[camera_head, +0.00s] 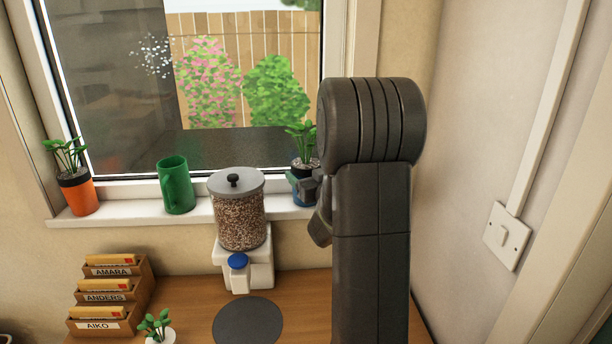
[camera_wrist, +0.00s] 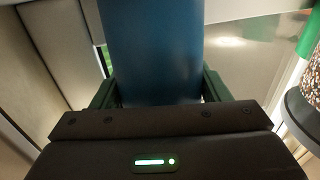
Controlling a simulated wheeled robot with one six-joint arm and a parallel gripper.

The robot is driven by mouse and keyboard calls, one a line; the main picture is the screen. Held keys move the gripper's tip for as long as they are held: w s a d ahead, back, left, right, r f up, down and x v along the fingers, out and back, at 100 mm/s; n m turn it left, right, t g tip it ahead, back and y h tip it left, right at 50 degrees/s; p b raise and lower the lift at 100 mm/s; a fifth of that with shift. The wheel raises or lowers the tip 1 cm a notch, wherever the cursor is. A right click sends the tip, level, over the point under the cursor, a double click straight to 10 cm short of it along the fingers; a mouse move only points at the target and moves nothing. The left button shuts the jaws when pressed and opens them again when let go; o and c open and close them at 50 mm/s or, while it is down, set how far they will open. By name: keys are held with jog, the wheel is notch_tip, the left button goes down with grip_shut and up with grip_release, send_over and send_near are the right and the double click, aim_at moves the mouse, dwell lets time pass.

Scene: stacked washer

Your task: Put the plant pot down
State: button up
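The blue plant pot (camera_head: 300,196) with dark soil and green leaves is at the right end of the white windowsill (camera_head: 130,217), partly hidden by my arm. I cannot tell whether its base touches the sill. My gripper (camera_head: 311,187) is at the pot's side, mostly hidden behind my arm in the head view. In the wrist view, the blue pot (camera_wrist: 152,50) fills the space between the two fingers of my gripper (camera_wrist: 160,92), which appear closed against its sides.
A grain dispenser (camera_head: 238,215) stands in front. The wooden table (camera_head: 190,300) holds a letter rack (camera_head: 108,295), a small white-potted plant (camera_head: 158,333) and an empty dark round mat (camera_head: 247,322).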

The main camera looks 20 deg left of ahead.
jog(key=o, duration=0.4)
jog(key=shift+o, duration=0.2)
jog(key=shift+r+p, duration=0.25)
jog(key=shift+p, duration=0.15)
jog(key=b+v, duration=0.2)
jog(key=v, duration=1)
jog(key=shift+f, duration=0.1)
